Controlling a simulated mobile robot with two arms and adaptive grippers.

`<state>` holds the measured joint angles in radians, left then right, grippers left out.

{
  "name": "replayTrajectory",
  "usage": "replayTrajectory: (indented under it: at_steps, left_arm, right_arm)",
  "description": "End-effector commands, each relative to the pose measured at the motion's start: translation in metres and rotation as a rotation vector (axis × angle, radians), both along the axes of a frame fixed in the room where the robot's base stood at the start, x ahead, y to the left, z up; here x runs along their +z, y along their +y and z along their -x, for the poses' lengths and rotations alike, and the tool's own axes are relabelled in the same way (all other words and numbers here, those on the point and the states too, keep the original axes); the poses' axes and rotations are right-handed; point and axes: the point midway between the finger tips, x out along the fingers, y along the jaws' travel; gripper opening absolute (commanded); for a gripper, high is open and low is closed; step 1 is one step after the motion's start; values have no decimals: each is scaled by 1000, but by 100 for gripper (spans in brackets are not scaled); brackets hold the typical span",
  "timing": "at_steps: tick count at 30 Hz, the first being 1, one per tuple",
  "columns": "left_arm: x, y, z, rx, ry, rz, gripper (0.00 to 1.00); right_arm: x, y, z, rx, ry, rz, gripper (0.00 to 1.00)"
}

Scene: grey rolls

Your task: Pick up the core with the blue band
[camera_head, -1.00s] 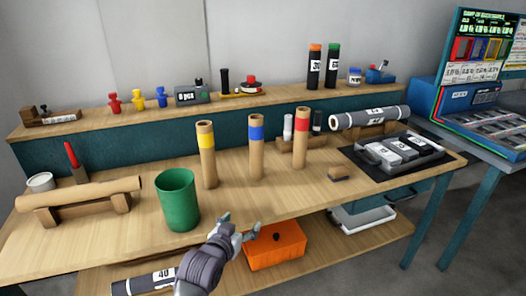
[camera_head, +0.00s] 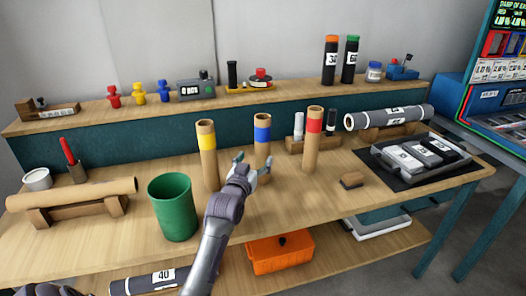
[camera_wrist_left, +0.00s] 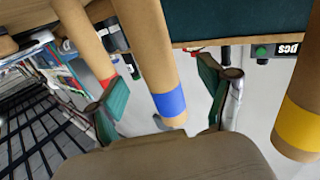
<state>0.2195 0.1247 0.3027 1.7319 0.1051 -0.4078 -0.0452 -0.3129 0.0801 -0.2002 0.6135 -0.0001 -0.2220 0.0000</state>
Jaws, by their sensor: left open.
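The core with the blue band (camera_head: 262,133) is an upright brown tube on the workbench, between the core with the yellow band (camera_head: 208,150) and the core with the red band (camera_head: 313,140). My left gripper (camera_head: 252,166) is open just in front of its lower part and hides some of it. In the left wrist view the blue-banded core (camera_wrist_left: 150,55) shows between the two spread fingers (camera_wrist_left: 165,95), with gaps on both sides. I cannot tell whether it is fully between the fingertips. My right gripper is not in view.
A green cup (camera_head: 173,208) stands left of my left arm. A small brown block (camera_head: 352,181) and a dark tray (camera_head: 420,158) lie to the right.

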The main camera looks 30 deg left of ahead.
Motion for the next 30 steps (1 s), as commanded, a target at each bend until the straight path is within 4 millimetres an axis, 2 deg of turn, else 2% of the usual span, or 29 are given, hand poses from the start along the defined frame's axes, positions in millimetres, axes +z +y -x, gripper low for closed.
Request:
replayTrajectory:
  at_steps: [5,10,15,24,30]
  left_arm:
    - [1,3,-12,0,-1,0,80]
    - [5,5,-35,0,0,1,80]
    - [4,10,-56,0,1,0,80]
    - [4,11,-60,0,0,0,80]
    - [4,11,-60,0,0,0,47]
  right_arm:
    - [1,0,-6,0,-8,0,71]
    - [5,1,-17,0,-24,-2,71]
    - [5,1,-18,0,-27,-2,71]
    - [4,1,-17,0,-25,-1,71]
    - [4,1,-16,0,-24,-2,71]
